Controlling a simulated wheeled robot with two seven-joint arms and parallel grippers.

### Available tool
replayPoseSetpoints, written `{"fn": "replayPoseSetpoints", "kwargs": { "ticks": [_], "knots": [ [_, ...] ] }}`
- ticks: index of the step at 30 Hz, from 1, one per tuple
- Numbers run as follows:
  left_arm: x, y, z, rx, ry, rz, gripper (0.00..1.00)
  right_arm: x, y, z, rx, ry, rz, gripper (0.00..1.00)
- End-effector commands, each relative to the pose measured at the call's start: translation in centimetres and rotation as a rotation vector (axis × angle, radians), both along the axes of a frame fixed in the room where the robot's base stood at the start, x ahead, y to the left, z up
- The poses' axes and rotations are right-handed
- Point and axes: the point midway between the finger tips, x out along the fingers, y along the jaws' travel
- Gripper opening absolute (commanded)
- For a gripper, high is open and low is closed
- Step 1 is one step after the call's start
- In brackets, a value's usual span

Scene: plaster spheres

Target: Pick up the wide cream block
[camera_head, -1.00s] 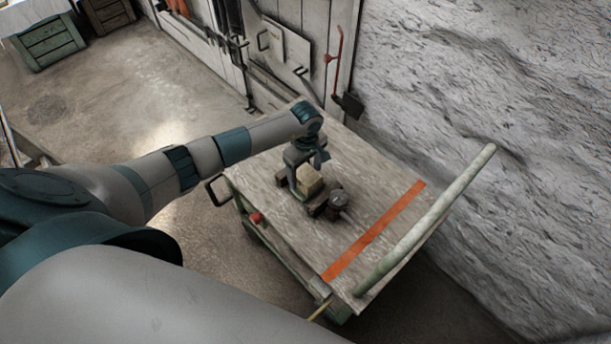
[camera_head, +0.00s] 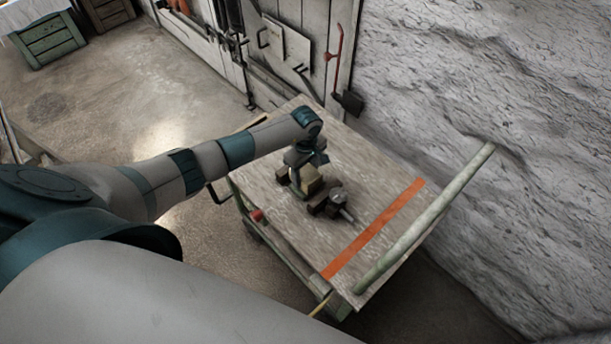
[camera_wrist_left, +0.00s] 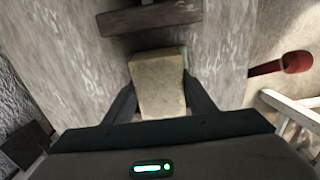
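The wide cream block (camera_wrist_left: 158,85) sits between the two fingers of my left gripper (camera_wrist_left: 160,92) in the left wrist view, with a finger against each side. In the head view the cream block (camera_head: 313,183) is partly hidden by my left gripper (camera_head: 303,184), which points down over the cart top. Whether the block touches the wood is hard to tell. My right gripper is not in view.
A dark brown block with a metal fitting (camera_head: 330,200) lies close to the gripper on the wooden cart top (camera_head: 290,215). An orange stripe (camera_head: 375,230) and a pale rail (camera_head: 425,218) are at the right. A rough wall stands behind.

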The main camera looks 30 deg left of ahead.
Motion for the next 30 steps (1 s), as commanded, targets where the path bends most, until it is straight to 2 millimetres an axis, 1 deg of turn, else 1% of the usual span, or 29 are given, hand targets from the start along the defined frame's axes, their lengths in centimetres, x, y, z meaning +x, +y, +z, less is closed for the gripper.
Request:
{"fn": "replayPoseSetpoints", "kwargs": {
  "ticks": [8,14,20,27,30],
  "knots": [
    [0.1,0.0,0.2,-0.001,-0.003,0.000,0.01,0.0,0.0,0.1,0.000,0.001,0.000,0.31],
    [0.2,0.0,1.2,0.000,-0.004,0.000,0.01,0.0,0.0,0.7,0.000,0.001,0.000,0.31],
    [0.2,0.1,3.6,0.002,-0.005,-0.001,0.01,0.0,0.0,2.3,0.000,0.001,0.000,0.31],
    [0.2,0.1,7.2,0.001,-0.004,0.000,0.01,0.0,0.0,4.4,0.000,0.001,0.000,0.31],
    [0.2,0.1,8.5,0.001,-0.004,-0.001,0.01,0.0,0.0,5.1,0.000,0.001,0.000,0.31]
  ]
}}
